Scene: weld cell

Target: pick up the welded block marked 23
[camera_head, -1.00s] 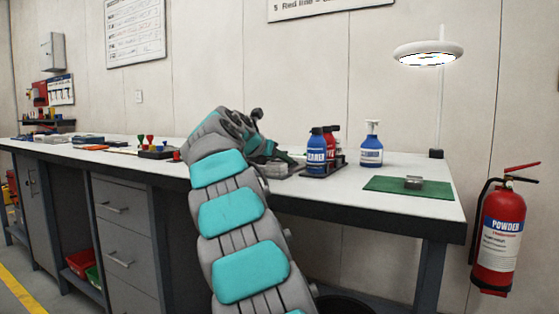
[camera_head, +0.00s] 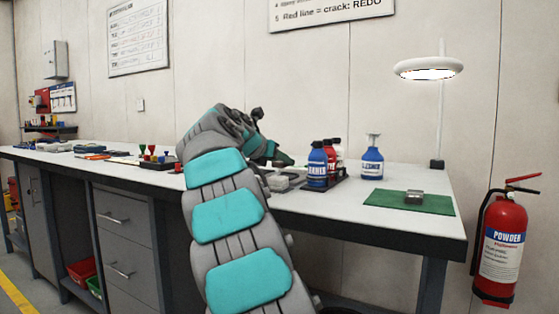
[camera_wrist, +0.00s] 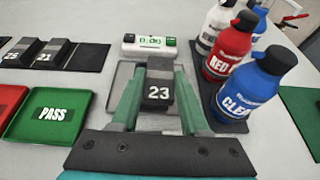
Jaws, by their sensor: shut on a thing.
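The dark welded block marked 23 (camera_wrist: 158,93) is between the two green fingers of my gripper (camera_wrist: 159,76) in the wrist view. The fingers are shut on its left and right sides, and its white number faces the wrist camera. A shallow grey tray (camera_wrist: 124,76) lies beneath and behind the block; a gap under the block is hard to judge from this angle. In the head view my gripper (camera_head: 284,159) is just over the grey tray (camera_head: 283,182) on the bench, and the block is hidden there.
Red, white and blue bottles (camera_wrist: 231,48) stand in a dark rack close to my gripper's right. A timer (camera_wrist: 149,45) is behind the tray. A green PASS tray (camera_wrist: 52,112), a red tray and other numbered blocks (camera_wrist: 53,52) are left. A green mat (camera_head: 385,200) holds a metal piece.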

